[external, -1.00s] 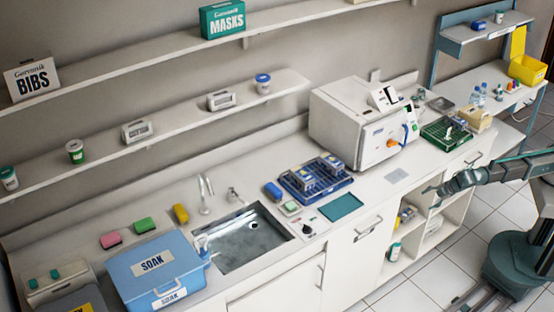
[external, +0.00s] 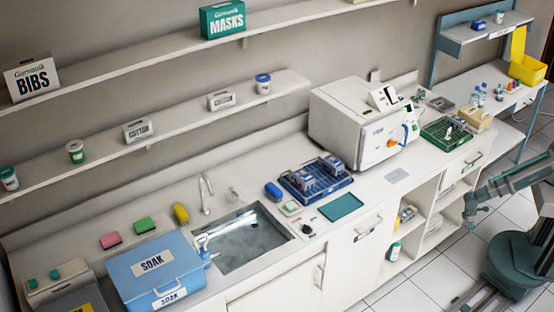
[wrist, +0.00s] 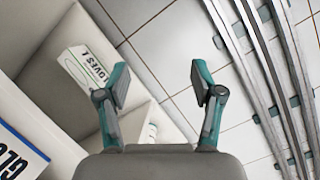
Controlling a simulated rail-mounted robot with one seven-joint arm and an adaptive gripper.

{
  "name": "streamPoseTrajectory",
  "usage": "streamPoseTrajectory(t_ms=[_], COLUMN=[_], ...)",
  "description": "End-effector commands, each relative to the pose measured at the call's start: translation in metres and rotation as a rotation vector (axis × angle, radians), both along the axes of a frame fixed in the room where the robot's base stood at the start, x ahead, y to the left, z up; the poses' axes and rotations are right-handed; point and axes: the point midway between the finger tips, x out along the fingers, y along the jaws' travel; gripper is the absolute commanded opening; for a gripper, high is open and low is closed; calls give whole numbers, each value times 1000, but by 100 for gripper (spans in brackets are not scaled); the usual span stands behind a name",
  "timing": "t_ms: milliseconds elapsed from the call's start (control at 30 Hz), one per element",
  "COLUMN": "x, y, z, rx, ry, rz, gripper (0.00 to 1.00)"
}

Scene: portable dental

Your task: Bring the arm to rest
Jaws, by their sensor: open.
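My gripper (external: 468,217) is at the right of the external view, in front of the counter's open shelves and below the worktop. It points downward and holds nothing. In the wrist view my gripper (wrist: 160,92) shows its two teal and grey fingers spread well apart, with floor tiles between and beyond them. My arm reaches to it from the base at the right edge of the external view.
The open shelves (external: 412,232) stand left of my gripper. Floor rails (wrist: 262,75) run at the right. The tiled floor (external: 432,275) around is clear.

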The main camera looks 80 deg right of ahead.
Motion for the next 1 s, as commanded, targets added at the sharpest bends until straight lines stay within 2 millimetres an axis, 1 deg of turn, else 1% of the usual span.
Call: streamPoseTrajectory(t_ms=[33,100,200,300,500,533,600,667,767,1000], x=[-30,-62,-103,-138,-200,-197,-193,-193,-193,-193], y=[-10,-18,-27,-31,-34,-34,-34,-34,-34,-33], z=[-7,-16,-24,-29,-32,-19,-2,10,33,96], rx=[4,12,23,33,51,52,51,50,51,50], ry=[42,90,151,204,296,293,289,289,289,290], rz=[-39,-87,-148,-201,-297,-296,-292,-291,-290,-289], gripper=[67,67,67,67,67,67,67,67,67,67])
